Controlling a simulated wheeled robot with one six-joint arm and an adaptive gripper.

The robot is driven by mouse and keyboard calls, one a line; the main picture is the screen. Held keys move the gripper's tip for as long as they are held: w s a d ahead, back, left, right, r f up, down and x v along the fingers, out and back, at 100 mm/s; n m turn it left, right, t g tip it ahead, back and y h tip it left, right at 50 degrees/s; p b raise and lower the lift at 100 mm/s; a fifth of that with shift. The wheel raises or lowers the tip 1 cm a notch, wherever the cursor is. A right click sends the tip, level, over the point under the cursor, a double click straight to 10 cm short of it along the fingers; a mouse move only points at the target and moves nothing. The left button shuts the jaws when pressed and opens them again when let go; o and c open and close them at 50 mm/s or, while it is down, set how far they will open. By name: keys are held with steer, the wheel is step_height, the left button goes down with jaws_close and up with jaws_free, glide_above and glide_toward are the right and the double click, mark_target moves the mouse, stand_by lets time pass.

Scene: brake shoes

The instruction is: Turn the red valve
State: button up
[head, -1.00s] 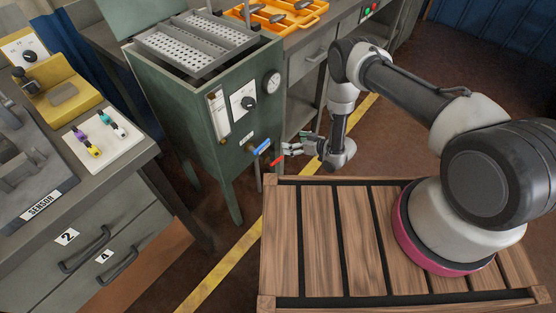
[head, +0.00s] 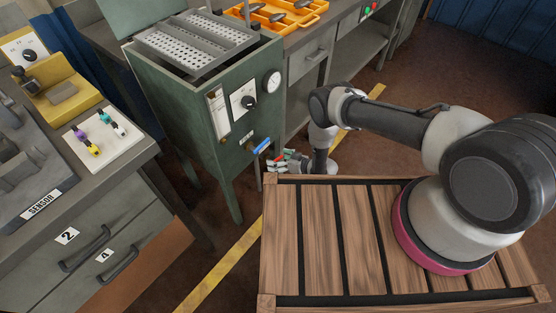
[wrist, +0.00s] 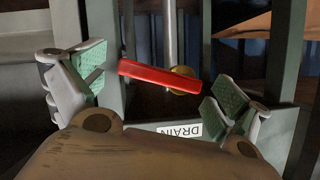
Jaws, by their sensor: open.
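The red valve (wrist: 160,76) shows in the wrist view as a red bar handle with a brass hub at its right end, in front of a grey vertical pipe. It lies slightly tilted, its right end lower. My gripper (wrist: 163,84) is open, with one green-padded finger to the left of the handle and the other to the right and lower. The handle lies between the fingers; whether either pad touches it I cannot tell. In the head view my gripper (head: 284,162) is low at the front of the green cabinet (head: 190,115), and largely covers the valve there.
A blue handle (head: 262,146) sits just above my gripper on the cabinet front. A DRAIN label (wrist: 180,130) is below the red handle. The cabinet's legs and the slatted wooden platform (head: 310,240) are close by. A workbench with drawers (head: 100,240) stands at the left.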

steer(key=c, duration=1.5)
steer(key=shift+o, duration=0.2)
steer(key=shift+a+r+n+t+h, duration=0.15)
steer(key=shift+r+n+t+h, duration=0.2)
steer(key=shift+n, duration=0.35)
steer(key=shift+r+n+t, duration=0.2)
steer(key=shift+n+t, duration=0.05)
steer(key=shift+n, duration=0.35)
steer(key=o, duration=1.5)
steer(key=shift+c, duration=0.2)
steer(key=shift+h, duration=0.25)
steer(key=v, duration=1.2)
